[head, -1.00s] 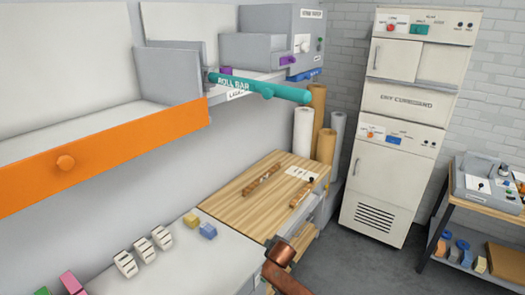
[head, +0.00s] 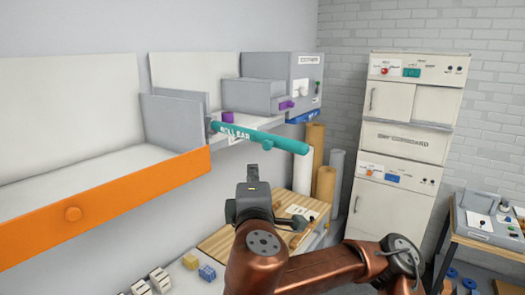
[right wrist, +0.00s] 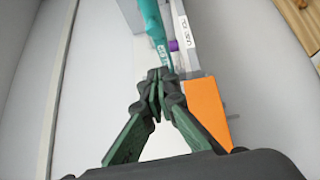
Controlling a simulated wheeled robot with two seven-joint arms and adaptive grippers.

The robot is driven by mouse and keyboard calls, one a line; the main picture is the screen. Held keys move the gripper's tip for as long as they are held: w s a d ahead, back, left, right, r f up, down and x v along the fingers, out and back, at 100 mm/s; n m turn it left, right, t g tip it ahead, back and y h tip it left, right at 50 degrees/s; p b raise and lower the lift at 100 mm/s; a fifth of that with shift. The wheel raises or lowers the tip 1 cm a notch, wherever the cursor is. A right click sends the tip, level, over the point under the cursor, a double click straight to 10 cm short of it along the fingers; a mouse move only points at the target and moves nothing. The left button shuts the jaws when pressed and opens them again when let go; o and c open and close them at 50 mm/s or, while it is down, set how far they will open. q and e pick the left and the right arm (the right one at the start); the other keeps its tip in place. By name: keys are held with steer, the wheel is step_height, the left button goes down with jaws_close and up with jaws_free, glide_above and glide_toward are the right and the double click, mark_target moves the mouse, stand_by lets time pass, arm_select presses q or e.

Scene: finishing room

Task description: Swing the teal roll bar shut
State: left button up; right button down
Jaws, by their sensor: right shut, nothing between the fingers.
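My left gripper is not in view.
An orange drawer front (head: 110,198) with a round knob juts out left of the bar. A grey machine (head: 290,80) stands on the shelf behind. Below are a wooden board (head: 218,243) and small blocks (head: 207,272). Paper rolls (head: 325,183) and a white cabinet (head: 395,215) stand at right.

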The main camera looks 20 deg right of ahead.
steer(key=d+p+x, duration=0.1)
steer(key=p+x, duration=0.1)
steer(key=x, duration=0.4)
steer(key=d+p+x, duration=0.1)
steer(key=p+x, duration=0.2)
steer(key=x, duration=0.3)
steer(key=shift+s+d, duration=0.15)
steer(key=shift+d, duration=0.25)
steer(key=shift+f, duration=0.1)
